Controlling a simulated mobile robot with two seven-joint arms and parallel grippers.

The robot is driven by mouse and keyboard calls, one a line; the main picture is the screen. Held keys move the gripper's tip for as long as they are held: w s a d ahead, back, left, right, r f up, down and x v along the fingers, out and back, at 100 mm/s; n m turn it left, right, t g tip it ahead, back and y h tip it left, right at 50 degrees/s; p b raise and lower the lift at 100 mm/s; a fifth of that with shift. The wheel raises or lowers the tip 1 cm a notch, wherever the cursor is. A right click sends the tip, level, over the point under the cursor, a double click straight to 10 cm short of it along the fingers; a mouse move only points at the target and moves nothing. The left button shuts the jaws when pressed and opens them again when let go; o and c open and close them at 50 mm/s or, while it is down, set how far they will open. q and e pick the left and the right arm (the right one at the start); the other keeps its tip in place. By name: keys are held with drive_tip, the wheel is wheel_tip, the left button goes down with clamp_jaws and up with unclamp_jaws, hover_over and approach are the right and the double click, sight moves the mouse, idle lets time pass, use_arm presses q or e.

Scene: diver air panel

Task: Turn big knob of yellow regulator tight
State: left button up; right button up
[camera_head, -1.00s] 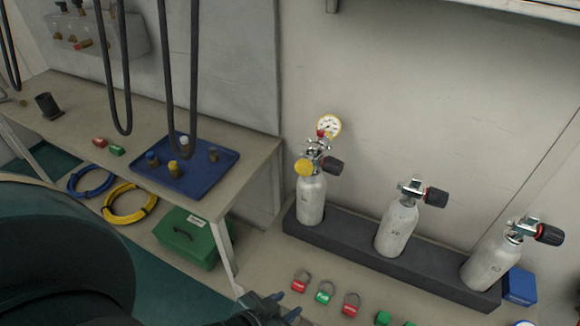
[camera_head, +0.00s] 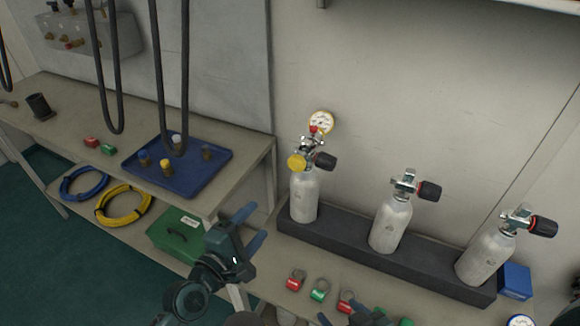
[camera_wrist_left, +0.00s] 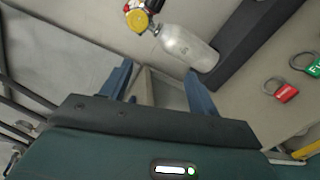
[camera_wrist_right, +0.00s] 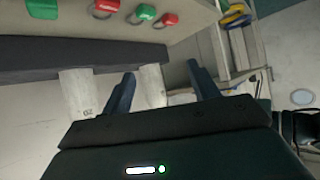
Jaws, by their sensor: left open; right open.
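The yellow regulator sits on top of the leftmost grey cylinder (camera_head: 304,195), with a round yellow knob (camera_head: 297,162) facing left and a yellow-rimmed gauge (camera_head: 321,122) above. A black valve knob (camera_head: 326,161) sticks out to its right. In the left wrist view the yellow knob (camera_wrist_left: 137,20) and cylinder (camera_wrist_left: 187,48) lie beyond the fingers. My left gripper (camera_head: 250,228) is open and empty, below and left of the regulator, apart from it. My right gripper (camera_head: 350,316) is open at the bottom edge, partly cut off. In its wrist view, cylinder bodies (camera_wrist_right: 78,92) show beyond the fingers.
Two more cylinders (camera_head: 391,222) (camera_head: 482,255) with black knobs stand in the same dark rack (camera_head: 340,240). Red and green padlocks (camera_head: 319,292) lie in front. The workbench (camera_head: 235,175) with a blue tray (camera_head: 200,182) is at left; hoses (camera_head: 112,70) hang above it.

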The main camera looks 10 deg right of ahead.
sight(294, 166)
use_arm(q)
drive_tip(key=w+d+r+n, duration=0.1)
drive_tip(key=w+d, duration=0.2)
drive_tip(key=w, duration=0.1)
drive_tip(key=w+d+r+n+h+b, duration=0.1)
drive_tip(key=w+d, duration=0.3)
drive_tip(key=w+d+r+n, duration=0.2)
drive_tip(key=w+d, duration=0.2)
drive_tip(key=w, duration=0.1)
drive_tip(key=shift+b, duration=0.35)
drive_tip(key=c, duration=1)
drive_tip(key=shift+o, duration=0.2)
